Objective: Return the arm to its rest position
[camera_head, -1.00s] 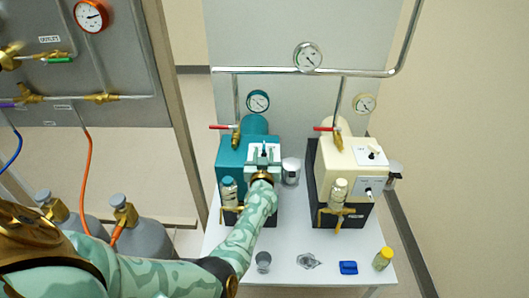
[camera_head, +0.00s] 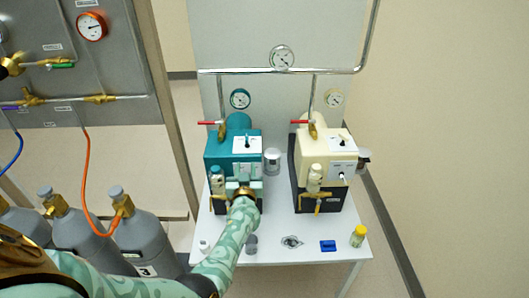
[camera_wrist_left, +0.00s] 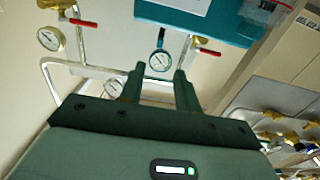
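My left gripper (camera_head: 244,174) is in front of the teal pump (camera_head: 222,150), below its white switch panel (camera_head: 247,144), and covers part of the pump's lower front. In the left wrist view its two fingers (camera_wrist_left: 160,88) stand apart with nothing between them, so it is open and empty. A corner of the teal pump (camera_wrist_left: 205,20) shows at the top of that view. My left arm reaches in from the lower left. The right gripper is not in view.
A cream pump (camera_head: 322,150) stands to the right. The white table's front holds a grey cup (camera_head: 251,244), a blue item (camera_head: 328,246) and a yellow-capped vial (camera_head: 358,236). Grey gas cylinders (camera_head: 148,240) and an orange hose (camera_head: 86,180) are at the left, near my arm.

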